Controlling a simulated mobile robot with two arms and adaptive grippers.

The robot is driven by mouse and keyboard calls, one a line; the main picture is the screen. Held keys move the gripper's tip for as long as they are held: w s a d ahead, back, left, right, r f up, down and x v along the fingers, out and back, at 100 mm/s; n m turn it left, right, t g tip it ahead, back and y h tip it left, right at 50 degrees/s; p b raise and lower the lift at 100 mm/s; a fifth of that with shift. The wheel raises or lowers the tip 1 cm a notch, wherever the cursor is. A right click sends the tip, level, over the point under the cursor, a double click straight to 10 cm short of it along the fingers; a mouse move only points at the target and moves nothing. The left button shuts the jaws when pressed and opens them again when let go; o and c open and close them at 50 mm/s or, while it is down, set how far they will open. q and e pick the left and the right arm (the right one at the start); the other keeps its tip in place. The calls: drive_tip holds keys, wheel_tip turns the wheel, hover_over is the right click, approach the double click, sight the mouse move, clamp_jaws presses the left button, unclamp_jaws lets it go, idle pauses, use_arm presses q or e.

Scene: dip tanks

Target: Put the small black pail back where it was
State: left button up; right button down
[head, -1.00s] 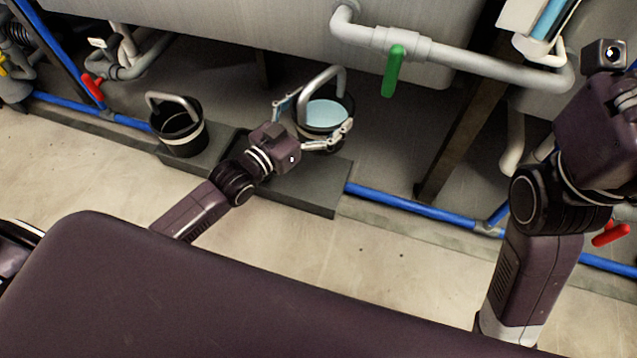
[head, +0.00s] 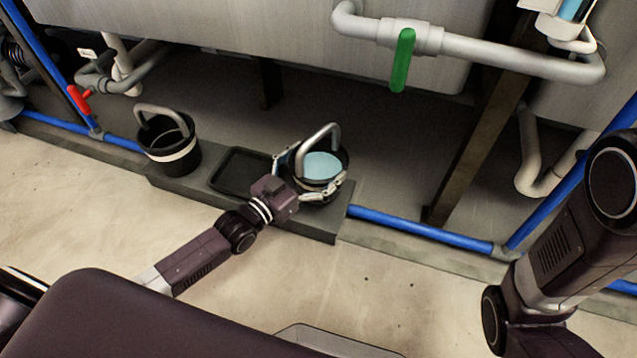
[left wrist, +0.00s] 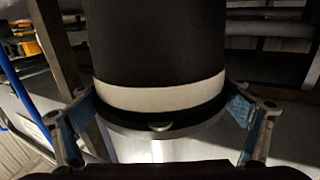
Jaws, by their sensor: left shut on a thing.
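A black pail (head: 339,160) with a grey handle holds light blue liquid (head: 322,166). My left gripper (head: 309,182) is shut on it, with one finger on each side. The pail is upright at the right end of the dark ledge; I cannot tell whether it touches the ledge. In the left wrist view the pail (left wrist: 155,45) fills the middle, its pale band between the two fingers (left wrist: 165,118). A second black pail (head: 172,150) with a pale band and raised handle stands on the ledge's left end and looks empty. My right gripper is out of view.
A shallow black tray (head: 240,172) lies on the ledge (head: 190,185) between the two pails. A large grey tank (head: 250,35) overhangs behind. A pipe with a green valve handle (head: 402,62) runs above right. A blue pipe (head: 420,228) runs low along the floor.

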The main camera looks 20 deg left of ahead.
sight(334, 163)
use_arm(q)
drive_tip(key=shift+f+b, duration=1.75)
drive_tip(key=shift+f, duration=0.75)
drive_tip(key=shift+f, duration=0.1)
drive_tip(key=o, duration=1.7)
drive_tip(key=shift+f, duration=0.2)
drive_tip(key=shift+o, duration=0.2)
